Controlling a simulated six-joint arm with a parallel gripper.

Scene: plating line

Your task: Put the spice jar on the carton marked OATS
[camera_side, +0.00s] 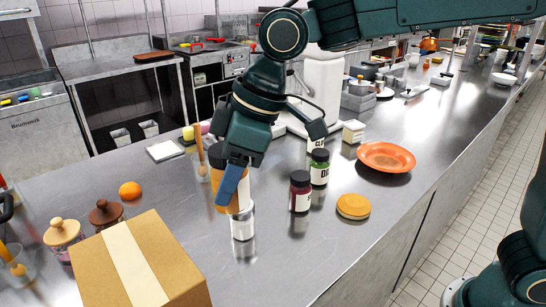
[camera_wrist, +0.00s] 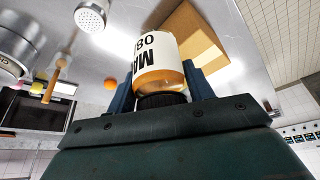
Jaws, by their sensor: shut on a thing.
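My gripper (camera_side: 236,190) is shut on an amber jar (camera_wrist: 160,78) with a white label and dark lid. In the wrist view the label shows upside down and partly reads "MA" and "80". A brown cardboard carton (camera_side: 92,272) with a pale tape strip stands at the front left, apart from the jar. The carton also shows in the wrist view (camera_wrist: 192,28). I see no OATS marking on its visible faces.
A silver container (camera_side: 242,226) stands below the held jar; I cannot tell whether they touch. A dark red jar (camera_side: 300,192), a green jar (camera_side: 319,168), a yellow disc (camera_side: 353,206) and an orange plate (camera_side: 386,157) are to the right. Wooden-lidded jars (camera_side: 62,236) stand behind the carton.

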